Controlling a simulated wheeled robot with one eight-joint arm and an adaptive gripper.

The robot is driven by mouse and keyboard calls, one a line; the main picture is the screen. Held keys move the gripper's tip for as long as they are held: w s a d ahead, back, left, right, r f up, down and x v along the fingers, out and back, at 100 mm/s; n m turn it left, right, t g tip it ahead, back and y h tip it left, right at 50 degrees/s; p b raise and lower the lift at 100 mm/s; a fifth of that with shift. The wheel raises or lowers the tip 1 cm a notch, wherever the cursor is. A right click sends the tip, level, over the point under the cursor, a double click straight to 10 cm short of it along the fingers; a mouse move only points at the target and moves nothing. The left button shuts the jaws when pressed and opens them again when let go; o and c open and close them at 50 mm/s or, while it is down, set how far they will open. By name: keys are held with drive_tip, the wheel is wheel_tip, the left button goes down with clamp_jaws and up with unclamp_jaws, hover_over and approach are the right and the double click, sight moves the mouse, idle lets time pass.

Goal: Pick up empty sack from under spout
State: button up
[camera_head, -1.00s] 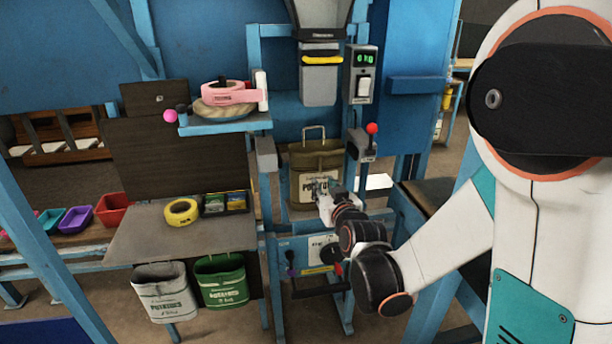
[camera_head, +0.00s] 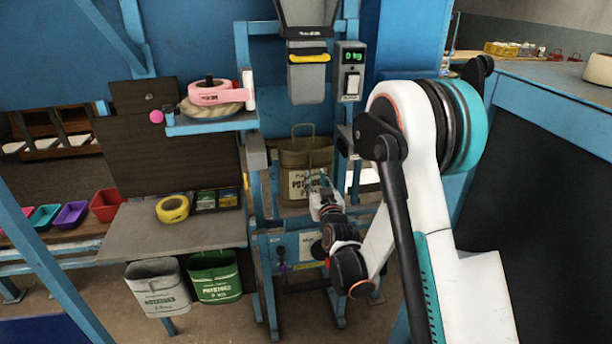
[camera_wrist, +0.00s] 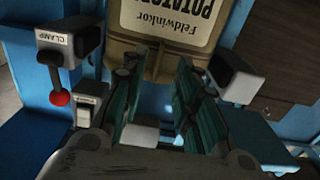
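The olive-brown sack (camera_head: 294,182) with a white potato label hangs upright beneath the grey spout (camera_head: 306,75), a wire-like handle loop above its top. In the wrist view the sack (camera_wrist: 165,62) fills the upper middle, its label upside down. My gripper (camera_wrist: 157,78) is open and empty, its teal-padded fingers spread apart. The sack lies just beyond the fingertips; I cannot tell whether they touch it. In the head view my gripper (camera_head: 322,188) is low in front of the sack and covers part of its right side.
A clamp box with a red-knobbed lever (camera_wrist: 60,98) and another grey box (camera_wrist: 232,78) flank the sack. A scale display (camera_head: 351,57) reads 0 kg. White (camera_head: 158,288) and green (camera_head: 215,277) sacks hang from the left table (camera_head: 150,235). Blue frame posts are close by.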

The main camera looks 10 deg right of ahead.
sight(310, 169)
drive_tip(key=shift+w+b, duration=1)
drive_tip(key=shift+w, duration=2.4)
clamp_jaws()
